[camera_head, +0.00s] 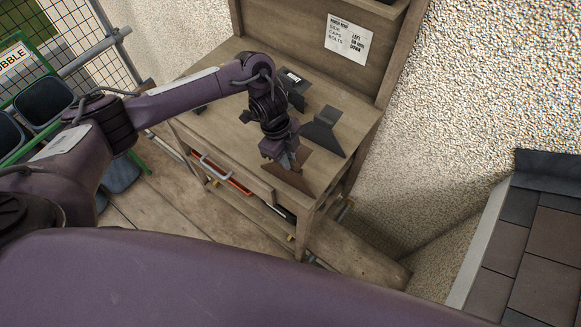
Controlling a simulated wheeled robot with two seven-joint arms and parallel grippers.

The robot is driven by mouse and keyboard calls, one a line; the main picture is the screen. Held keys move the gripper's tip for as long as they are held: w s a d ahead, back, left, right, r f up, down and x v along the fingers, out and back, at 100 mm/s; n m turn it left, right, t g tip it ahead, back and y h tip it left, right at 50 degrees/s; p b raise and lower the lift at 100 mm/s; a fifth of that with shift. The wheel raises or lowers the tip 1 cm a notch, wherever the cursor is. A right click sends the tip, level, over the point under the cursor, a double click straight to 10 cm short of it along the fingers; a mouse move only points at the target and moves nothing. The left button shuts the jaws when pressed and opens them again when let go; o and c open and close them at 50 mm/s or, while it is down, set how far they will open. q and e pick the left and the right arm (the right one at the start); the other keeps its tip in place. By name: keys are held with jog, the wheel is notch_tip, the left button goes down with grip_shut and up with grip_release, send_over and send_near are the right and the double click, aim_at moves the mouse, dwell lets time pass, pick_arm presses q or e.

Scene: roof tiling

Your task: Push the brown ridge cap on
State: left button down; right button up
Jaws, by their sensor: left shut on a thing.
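The brown ridge cap (293,177) is at the front right of the wooden bench top, near its front edge. My left gripper (287,160) points down over the bench and is shut on the cap's upper part. The fingers hide part of the cap, and I cannot tell whether it touches the bench top. My right gripper is not in view. The tiled roof (548,245) is at the lower right, apart from the cap, with a dark ridge piece (548,168) along its top.
Dark grey caps (325,130) lie behind and beside the gripper on the bench (222,72). A printed notice (348,39) is on the bench's back board. A rough wall (480,75) rises at the right. A green rack with dark bins (45,100) stands at the left.

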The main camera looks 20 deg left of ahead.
pick_arm(q)
jog(key=shift+d+p+v, duration=0.25)
jog(key=shift+p+v, duration=0.7)
jog(key=shift+v, duration=0.15)
jog(key=shift+d+p+v, duration=0.25)
jog(key=shift+p+v, duration=0.7)
jog(key=shift+v, duration=0.2)
jog(key=shift+s+r, duration=0.1)
jog(key=shift+s, duration=0.05)
